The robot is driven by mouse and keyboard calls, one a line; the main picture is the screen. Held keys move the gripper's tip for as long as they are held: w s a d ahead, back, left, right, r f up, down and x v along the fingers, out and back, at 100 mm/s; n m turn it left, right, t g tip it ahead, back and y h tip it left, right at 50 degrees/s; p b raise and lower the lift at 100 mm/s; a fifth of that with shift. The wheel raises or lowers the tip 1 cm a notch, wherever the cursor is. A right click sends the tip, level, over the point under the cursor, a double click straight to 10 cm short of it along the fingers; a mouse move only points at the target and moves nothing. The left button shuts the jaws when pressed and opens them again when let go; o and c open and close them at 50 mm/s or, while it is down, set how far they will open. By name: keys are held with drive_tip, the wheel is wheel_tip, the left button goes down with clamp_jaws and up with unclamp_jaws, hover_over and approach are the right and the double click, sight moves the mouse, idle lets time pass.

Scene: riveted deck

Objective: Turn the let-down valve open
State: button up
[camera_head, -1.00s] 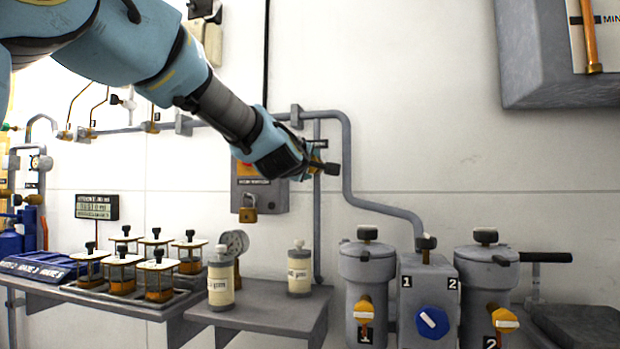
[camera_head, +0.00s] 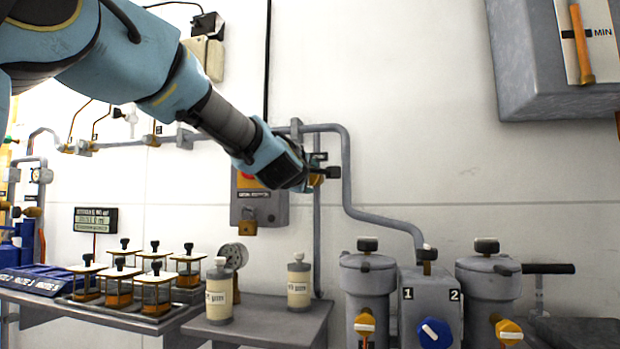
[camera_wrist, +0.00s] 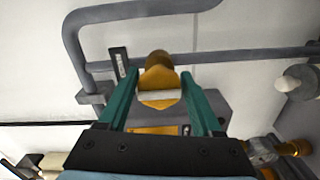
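The let-down valve is most likely the orange handle (camera_wrist: 159,82) with a pale bar across it, on a brass stem by the grey pipe in the wrist view. My gripper (camera_wrist: 158,76) is open, its two green fingers on either side of this handle. Small gaps seem to remain, and I cannot tell whether either finger touches it. In the head view, a little of the orange valve (camera_head: 316,180) shows just past my gripper's end, in front of the vertical pipe. My wrist hides most of it there, and the fingers are hardly visible.
A grey box with a padlock (camera_head: 247,222) is on the wall behind my wrist. Below are a shelf (camera_head: 262,318) with two pale bottles, a tray of caged jars, and two grey canisters with a blue knob (camera_head: 434,333). A large grey cabinet (camera_head: 525,60) hangs upper right.

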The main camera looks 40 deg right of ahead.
drive_tip(key=o, duration=0.3)
drive_tip(key=b+v, duration=0.2)
drive_tip(key=v, duration=0.8)
drive_tip(key=shift+s+a, duration=0.15)
drive_tip(key=shift+a, duration=0.2)
